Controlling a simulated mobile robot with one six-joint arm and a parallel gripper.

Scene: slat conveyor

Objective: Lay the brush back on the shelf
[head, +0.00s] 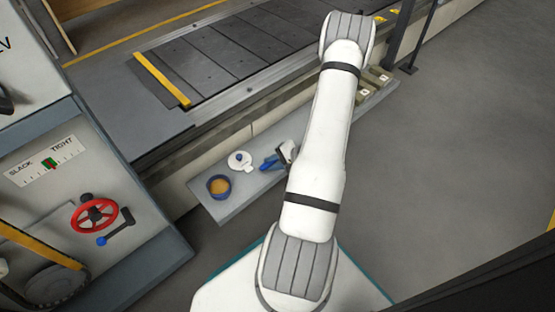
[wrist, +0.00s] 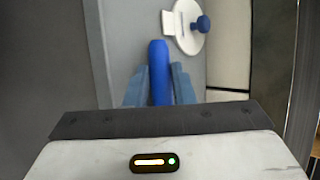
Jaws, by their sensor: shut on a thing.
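The brush shows a blue handle (wrist: 158,62) that stands between the two pale blue fingers of my gripper (wrist: 159,84) in the wrist view. My gripper is shut on it. In the head view a blue part of the brush (head: 269,163) shows at the left of my arm, over the grey shelf (head: 232,206). My arm hides much of my gripper there, and the bristles are not seen. I cannot tell whether the brush touches the shelf. The shelf surface also shows in the wrist view (wrist: 125,50).
On the shelf stand a blue-rimmed tin (head: 218,187) with tan contents and a white round lid (head: 240,161) with a blue knob. Small boxes (head: 370,87) sit at the shelf's far end. The slat conveyor (head: 220,50) runs behind. A panel with a red handwheel (head: 94,215) is at left.

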